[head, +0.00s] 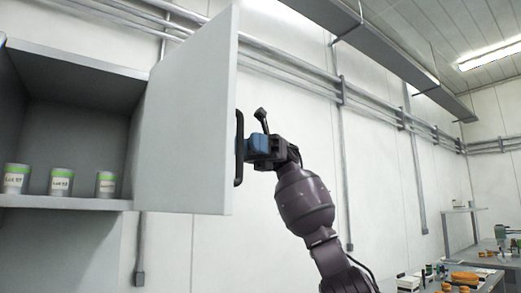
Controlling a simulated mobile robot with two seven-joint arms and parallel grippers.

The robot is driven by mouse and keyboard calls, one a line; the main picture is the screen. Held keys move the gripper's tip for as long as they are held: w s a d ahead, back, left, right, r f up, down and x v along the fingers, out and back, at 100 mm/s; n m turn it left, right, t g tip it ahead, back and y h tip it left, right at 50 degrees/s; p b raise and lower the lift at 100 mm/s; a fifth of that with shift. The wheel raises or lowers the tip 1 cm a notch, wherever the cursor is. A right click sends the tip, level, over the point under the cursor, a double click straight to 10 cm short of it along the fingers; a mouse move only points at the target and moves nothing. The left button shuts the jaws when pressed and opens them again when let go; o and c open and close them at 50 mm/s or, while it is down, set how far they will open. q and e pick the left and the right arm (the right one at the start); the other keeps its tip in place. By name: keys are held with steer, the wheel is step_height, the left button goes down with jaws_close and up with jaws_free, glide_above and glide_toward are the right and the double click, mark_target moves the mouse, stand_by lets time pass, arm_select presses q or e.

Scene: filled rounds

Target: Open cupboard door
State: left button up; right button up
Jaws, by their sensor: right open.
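The cupboard (75,85) is on the left, and its grey interior shows. Its white door (190,120) stands swung open, with its free edge to the right. A black vertical handle (239,148) is on the outer face of the door. My right gripper (247,146) is at the handle's middle, with its blue part right beside it. The gripper is open; whether its fingers touch the handle cannot be told. My left gripper is not in view.
Several labelled tins (61,182) with green bands stand on the cupboard floor. Pipes run along the wall behind. A workbench (490,284) with orange items and tools is at the lower right. The space between door and bench looks free apart from my right arm.

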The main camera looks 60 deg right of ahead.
steer(key=d+p, duration=0.1)
steer(key=d, duration=0.7)
steer(key=shift+d, duration=0.2)
steer(key=shift+w, duration=0.15)
